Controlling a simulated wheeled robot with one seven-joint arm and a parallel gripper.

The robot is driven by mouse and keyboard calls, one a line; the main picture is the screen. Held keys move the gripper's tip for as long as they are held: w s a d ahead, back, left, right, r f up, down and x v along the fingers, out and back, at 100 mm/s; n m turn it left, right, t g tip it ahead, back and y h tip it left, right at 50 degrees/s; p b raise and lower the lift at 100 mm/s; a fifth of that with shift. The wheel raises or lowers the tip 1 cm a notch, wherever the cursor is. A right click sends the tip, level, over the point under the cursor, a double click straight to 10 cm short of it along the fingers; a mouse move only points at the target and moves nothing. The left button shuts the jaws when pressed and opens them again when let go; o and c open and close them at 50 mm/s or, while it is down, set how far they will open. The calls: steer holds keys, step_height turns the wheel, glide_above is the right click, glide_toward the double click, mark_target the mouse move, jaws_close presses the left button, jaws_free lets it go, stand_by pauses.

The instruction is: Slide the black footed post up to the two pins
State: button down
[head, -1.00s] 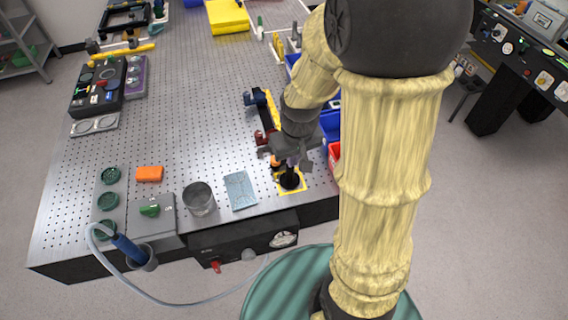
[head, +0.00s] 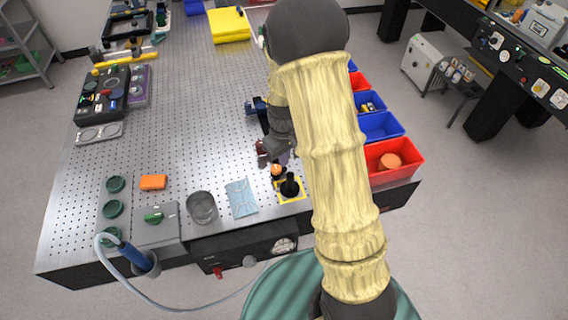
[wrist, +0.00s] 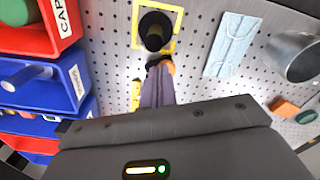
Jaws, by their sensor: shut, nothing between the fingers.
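The black footed post (head: 290,187) stands upright inside a yellow square outline at the table's near edge. The wrist view shows the post (wrist: 155,32) from above, also inside the yellow outline (wrist: 176,14). My gripper (head: 284,158) is just beyond the post in the head view, partly hidden by my arm. In the wrist view its purple-grey fingers (wrist: 157,80) are together and empty, pointing toward the post, and an orange-topped piece (wrist: 164,62) shows at their tips. That piece (head: 277,170) sits just left of the post. I cannot make out the two pins.
Red and blue bins, including a red bin (head: 412,165), line the right edge.

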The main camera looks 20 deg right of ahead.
mark_target(287, 179)
step_height(287, 179, down, 9)
steer(key=shift+f+p, duration=0.1)
steer(key=shift+p, duration=1)
steer(key=shift+s, duration=0.1)
steer(key=shift+s+d+b, duration=0.3)
steer(key=shift+s+b, duration=0.2)
steer(key=shift+s, duration=0.15)
step_height(287, 179, up, 10)
steer(key=p, duration=0.7)
steer(key=shift+f, duration=0.1)
steer(key=shift+r, duration=0.2)
